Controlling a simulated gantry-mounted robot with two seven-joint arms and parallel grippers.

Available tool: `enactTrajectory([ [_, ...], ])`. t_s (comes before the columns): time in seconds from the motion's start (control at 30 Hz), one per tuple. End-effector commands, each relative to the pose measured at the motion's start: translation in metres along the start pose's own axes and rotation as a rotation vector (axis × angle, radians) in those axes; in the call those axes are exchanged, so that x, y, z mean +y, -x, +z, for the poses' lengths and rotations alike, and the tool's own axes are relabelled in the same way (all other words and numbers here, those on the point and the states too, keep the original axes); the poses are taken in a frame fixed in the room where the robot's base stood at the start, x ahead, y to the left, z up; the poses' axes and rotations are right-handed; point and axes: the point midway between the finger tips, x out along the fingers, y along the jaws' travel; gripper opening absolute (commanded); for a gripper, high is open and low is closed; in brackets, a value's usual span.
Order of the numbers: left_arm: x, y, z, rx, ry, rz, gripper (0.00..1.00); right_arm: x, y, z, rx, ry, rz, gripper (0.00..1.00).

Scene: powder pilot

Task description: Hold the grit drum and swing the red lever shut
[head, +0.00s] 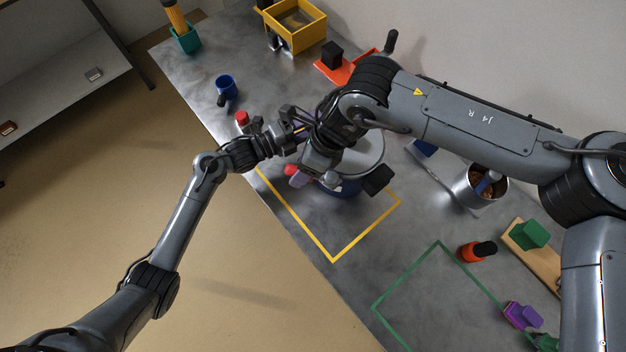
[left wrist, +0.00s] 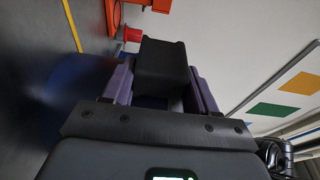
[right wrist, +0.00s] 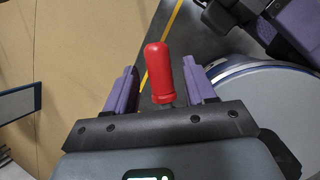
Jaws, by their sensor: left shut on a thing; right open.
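The grit drum, with a round grey lid (head: 366,157) and a blue body (head: 347,188), stands on the bench, partly hidden by my right arm. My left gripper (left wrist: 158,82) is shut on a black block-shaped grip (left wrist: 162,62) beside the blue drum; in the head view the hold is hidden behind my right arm. Another black grip (head: 378,178) sticks out on the drum's right side. The red lever (right wrist: 159,72) stands between the open fingers of my right gripper (right wrist: 162,88), with gaps at both sides. It also shows in the head view (head: 290,169).
A yellow outline (head: 333,260) and a green outline (head: 405,290) mark the bench. A red-capped bottle (head: 242,118) and a blue mug (head: 226,87) are near the bench's left edge. A metal pot (head: 478,187) and an orange jar (head: 470,252) stand to the right. The green outline's inside is clear.

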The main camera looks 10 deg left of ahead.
Motion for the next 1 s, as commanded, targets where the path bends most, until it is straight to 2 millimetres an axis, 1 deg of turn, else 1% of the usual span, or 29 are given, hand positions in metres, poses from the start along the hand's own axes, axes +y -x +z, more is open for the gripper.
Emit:
enactTrajectory([
  [0.13, 0.000, 0.000, 0.000, -0.001, 0.000, 0.001, 0.00, -0.001, 0.008, 0.000, 0.000, 0.000, -0.002, 0.55],
  [0.23, 0.000, 0.000, 0.000, -0.001, 0.000, 0.001, 0.00, -0.001, 0.021, 0.000, -0.002, 0.000, -0.003, 0.55],
  [0.5, 0.001, 0.000, 0.000, -0.001, 0.000, 0.001, 0.00, -0.001, 0.070, 0.000, -0.002, 0.000, -0.004, 0.55],
  [0.7, 0.001, 0.000, 0.000, -0.001, 0.000, 0.001, 0.00, -0.001, 0.101, 0.000, -0.001, -0.001, -0.003, 0.55],
  [0.83, 0.001, 0.000, 0.000, -0.001, 0.000, 0.001, 0.00, 0.000, 0.113, 0.000, 0.000, -0.001, -0.002, 0.55],
  [1.0, 0.001, 0.000, 0.000, -0.001, 0.000, 0.001, 0.00, 0.000, 0.120, 0.000, 0.001, -0.001, -0.001, 0.55],
])
